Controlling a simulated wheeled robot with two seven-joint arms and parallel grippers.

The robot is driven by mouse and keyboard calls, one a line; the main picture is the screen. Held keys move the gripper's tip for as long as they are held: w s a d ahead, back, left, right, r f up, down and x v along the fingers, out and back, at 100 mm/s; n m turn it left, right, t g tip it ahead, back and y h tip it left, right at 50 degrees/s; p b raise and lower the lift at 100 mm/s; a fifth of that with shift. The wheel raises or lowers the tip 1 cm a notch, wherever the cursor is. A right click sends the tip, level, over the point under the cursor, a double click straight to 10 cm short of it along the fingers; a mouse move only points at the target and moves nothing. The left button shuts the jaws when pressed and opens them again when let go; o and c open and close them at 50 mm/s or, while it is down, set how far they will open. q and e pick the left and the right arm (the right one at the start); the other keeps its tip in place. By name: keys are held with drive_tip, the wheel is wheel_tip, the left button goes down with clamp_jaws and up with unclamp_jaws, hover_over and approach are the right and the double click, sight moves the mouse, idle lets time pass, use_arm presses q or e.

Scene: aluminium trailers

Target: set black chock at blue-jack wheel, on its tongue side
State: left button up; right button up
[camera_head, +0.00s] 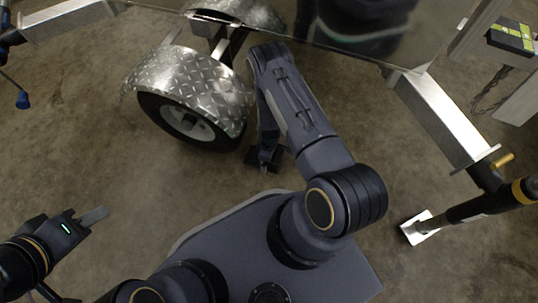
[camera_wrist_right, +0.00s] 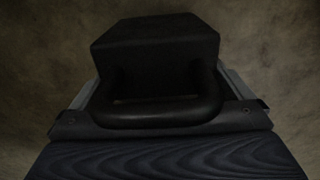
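The wheel (camera_head: 188,121) under a diamond-plate fender (camera_head: 190,78) stands left of centre in the head view. A blue jack part (camera_head: 22,100) shows at the far left, by a metal beam (camera_head: 65,20). My right gripper (camera_head: 265,162) reaches down just right of the wheel, at the black chock (camera_head: 252,157). In the right wrist view the chock (camera_wrist_right: 155,45) and its loop handle (camera_wrist_right: 160,112) lie between the fingers, which appear shut on it. Whether the chock touches the floor or tyre is unclear. My left gripper (camera_head: 95,216) is empty at lower left; its opening is unclear.
Another metal beam (camera_head: 440,110) with a black-and-yellow jack (camera_head: 490,200) and a white foot plate (camera_head: 420,228) stands at right. A dark, shiny trailer panel (camera_head: 350,25) overhangs the top. The concrete floor between wheel and left gripper is clear.

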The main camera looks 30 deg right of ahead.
drive_tip(key=shift+r+p, duration=0.35)
drive_tip(key=shift+r, duration=0.1)
wheel_tip(320, 180, up, 11)
drive_tip(key=p, duration=0.4)
drive_tip(key=shift+r, duration=0.15)
wheel_tip(320, 180, up, 31)
drive_tip(key=w+m+t+y, duration=0.2)
drive_tip(key=m+t+y, duration=0.1)
drive_tip(key=m, duration=0.3)
drive_tip(key=s+a+r+m+t, duration=0.1)
drive_tip(key=s+a+r, duration=0.1)
drive_tip(key=s+r, duration=0.6)
drive_tip(key=s+a+r+m+t, duration=0.1)
drive_tip(key=s+a+r+m, duration=0.1)
drive_tip(key=s+r, duration=0.5)
drive_tip(key=s, duration=0.4)
drive_tip(key=shift+r+m+t+y, duration=0.3)
drive_tip(key=shift+r+y, duration=0.05)
drive_tip(key=shift+y, duration=0.05)
